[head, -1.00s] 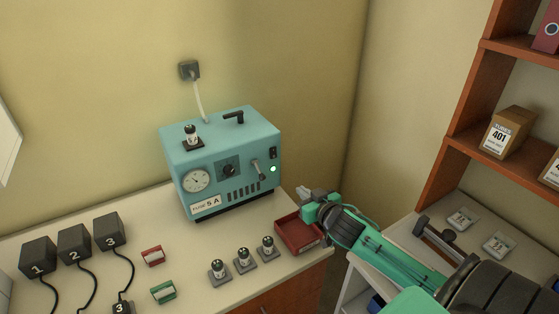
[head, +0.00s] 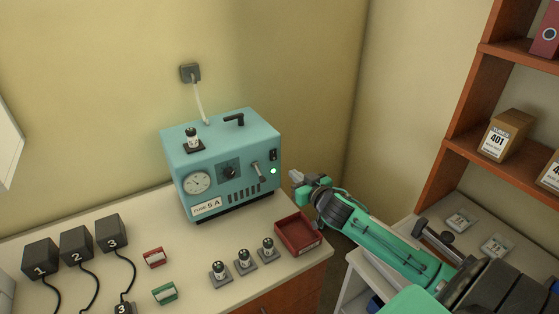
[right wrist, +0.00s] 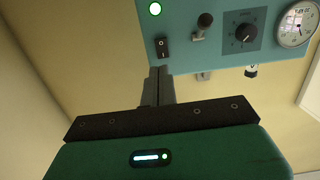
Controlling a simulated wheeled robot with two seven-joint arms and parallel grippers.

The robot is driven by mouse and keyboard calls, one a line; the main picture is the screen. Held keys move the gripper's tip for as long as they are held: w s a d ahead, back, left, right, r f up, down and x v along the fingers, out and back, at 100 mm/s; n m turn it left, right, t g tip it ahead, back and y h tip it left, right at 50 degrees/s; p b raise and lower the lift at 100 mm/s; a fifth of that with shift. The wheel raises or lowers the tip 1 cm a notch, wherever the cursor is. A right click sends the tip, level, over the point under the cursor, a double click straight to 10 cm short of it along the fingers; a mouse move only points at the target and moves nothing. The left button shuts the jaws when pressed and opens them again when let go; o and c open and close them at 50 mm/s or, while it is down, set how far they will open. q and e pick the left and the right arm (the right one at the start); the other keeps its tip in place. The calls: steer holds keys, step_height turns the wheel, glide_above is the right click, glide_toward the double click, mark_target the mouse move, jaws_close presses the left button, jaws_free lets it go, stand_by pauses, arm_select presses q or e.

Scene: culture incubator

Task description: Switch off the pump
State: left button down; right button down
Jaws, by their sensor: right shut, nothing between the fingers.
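The pump (head: 222,165) is a teal box on the counter, with a gauge (head: 197,183), a black dial (head: 229,173), a small lever (head: 257,170) and a black rocker switch (head: 273,155) on its front. My left gripper is not in view.
A red tray (head: 314,249) sits on the counter below my right gripper. Several fuse-like parts (head: 244,260), a red block (head: 154,258), a green block (head: 164,293) and numbered black boxes (head: 76,246) stand on the counter. A wall socket (head: 190,72) feeds the pump.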

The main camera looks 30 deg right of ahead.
mark_target(275, 158)
steer(key=w+p, duration=0.1)
steer(key=w, duration=0.1)
steer(key=w+p, duration=0.1)
steer(key=w, duration=0.2)
steer(key=w+p, duration=0.1)
steer(key=w, duration=0.2)
steer(key=shift+w+d+f, duration=0.2)
steer(key=shift+d+f, duration=0.05)
steer(key=shift+f, duration=0.1)
steer(key=shift+w+f, duration=0.25)
steer(key=shift+w, duration=0.5)
